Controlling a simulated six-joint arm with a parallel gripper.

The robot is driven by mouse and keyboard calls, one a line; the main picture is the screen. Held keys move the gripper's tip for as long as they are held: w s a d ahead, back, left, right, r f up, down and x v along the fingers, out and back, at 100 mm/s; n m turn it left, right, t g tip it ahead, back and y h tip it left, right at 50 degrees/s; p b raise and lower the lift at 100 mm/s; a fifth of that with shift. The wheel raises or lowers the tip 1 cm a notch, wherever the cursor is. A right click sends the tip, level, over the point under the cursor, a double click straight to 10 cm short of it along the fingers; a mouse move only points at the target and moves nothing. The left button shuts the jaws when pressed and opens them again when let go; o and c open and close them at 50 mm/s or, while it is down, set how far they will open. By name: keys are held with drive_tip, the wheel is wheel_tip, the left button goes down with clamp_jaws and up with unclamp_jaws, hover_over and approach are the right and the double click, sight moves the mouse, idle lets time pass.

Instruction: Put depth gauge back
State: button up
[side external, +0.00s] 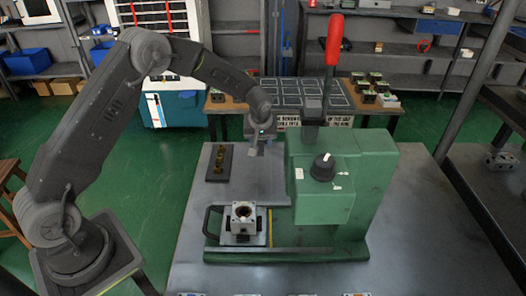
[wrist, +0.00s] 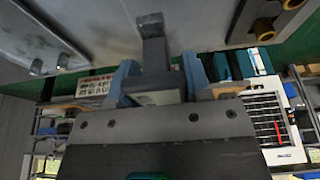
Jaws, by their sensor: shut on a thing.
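My gripper (wrist: 158,74) is shut on a dark grey, angular piece, which I take to be the depth gauge (wrist: 153,42). The gauge stands out between the two blue-grey fingers in the wrist view. In the side view my gripper (side external: 261,138) is above the back of the workbench, just left of the green press, and the gauge is too small to make out clearly there. A dark plate with brass bushings (side external: 219,162) lies on the bench to the left of my gripper; part of it shows at the upper right of the wrist view (wrist: 267,22).
The green press (side external: 325,185) with a red-handled lever (side external: 334,40) stands close on the right. A valve block (side external: 243,215) sits in front of it. Behind are a table with a marked-out dark mat (side external: 296,92) and several blocks. Bare bench lies around the dark plate.

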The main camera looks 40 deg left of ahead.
sight(263, 151)
drive_tip(key=shift+w+d+f, duration=0.2)
drive_tip(key=shift+d+f, duration=0.15)
drive_tip(key=shift+f, duration=1.8)
drive_tip(key=shift+f, duration=0.2)
drive_tip(key=o, duration=1.1)
